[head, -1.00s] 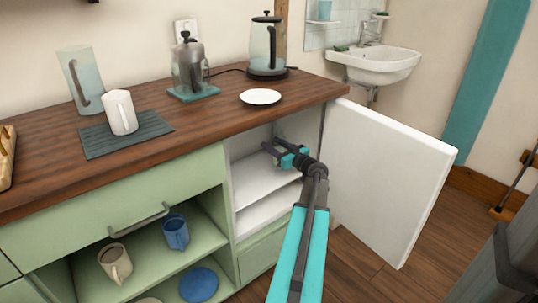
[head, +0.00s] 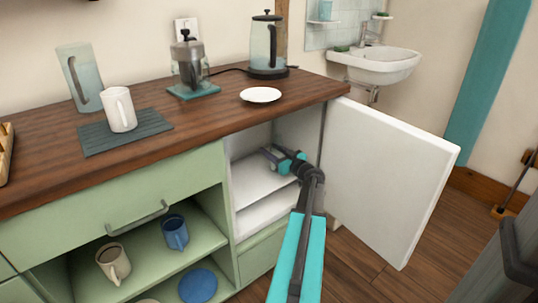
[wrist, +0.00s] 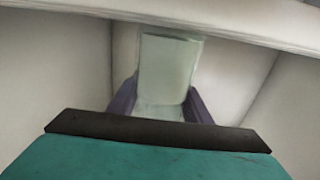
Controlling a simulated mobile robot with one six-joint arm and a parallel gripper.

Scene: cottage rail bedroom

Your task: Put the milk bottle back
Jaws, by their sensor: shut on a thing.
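The milk bottle (wrist: 168,70) shows in the wrist view as a pale, translucent, greenish-white shape between my two dark fingers. My gripper (head: 270,154) is shut on it, inside the white cabinet compartment (head: 255,178) under the counter. In the head view the bottle cannot be made out clearly beside the gripper. Whether its base touches the shelf cannot be told. The compartment's white door (head: 385,180) stands wide open to the right.
The wooden counter (head: 215,125) is above the gripper, with a white plate (head: 261,95), a glass press (head: 188,65) and a kettle (head: 265,45) on it. A white mug (head: 119,108) stands on a dark mat. Mugs sit on the open green shelf at left.

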